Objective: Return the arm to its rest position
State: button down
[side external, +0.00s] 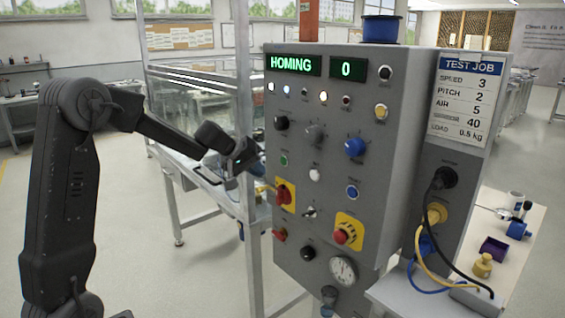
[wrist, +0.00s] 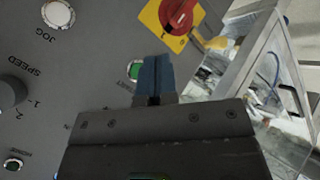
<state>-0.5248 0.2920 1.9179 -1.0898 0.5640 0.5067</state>
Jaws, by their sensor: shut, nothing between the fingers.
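My gripper (side external: 256,163) is at the left edge of the grey control cabinet (side external: 330,240) in the side view, beside its front panel. In the wrist view my gripper's blue-grey fingers (wrist: 155,75) are together and hold nothing. They overlap a green button (wrist: 135,71) in the picture; I cannot tell whether they touch the panel. A red rotary switch (wrist: 178,14) on a yellow plate is just beyond them. The display (side external: 291,65) reads HOMING and the counter (side external: 347,69) reads 0.
A clear-walled frame (side external: 200,90) stands close behind my gripper. Cables (side external: 432,255) hang at the cabinet's right side. Open floor lies left of the cabinet.

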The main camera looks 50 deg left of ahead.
dwell(0.4)
jog(key=s+d+r+m+g, duration=0.1)
jog(key=s+d+r+m, duration=0.2)
jog(key=s+d, duration=0.45)
jog(key=s+d+r+m+g, duration=0.1)
jog(key=s+d+r+m, duration=0.3)
jog(key=d, duration=0.6)
jog(key=s+d+f+m+y, duration=0.1)
jog(key=s+d+f, duration=0.1)
jog(key=s, duration=0.6)
jog(key=s+d+f+m+g, duration=0.1)
jog(key=s+d+f+m, duration=0.1)
jog(key=s, duration=0.7)
jog(key=shift+s+y, duration=0.25)
jog(key=shift+y, duration=0.15)
jog(key=shift+f, duration=0.1)
dwell(3.6)
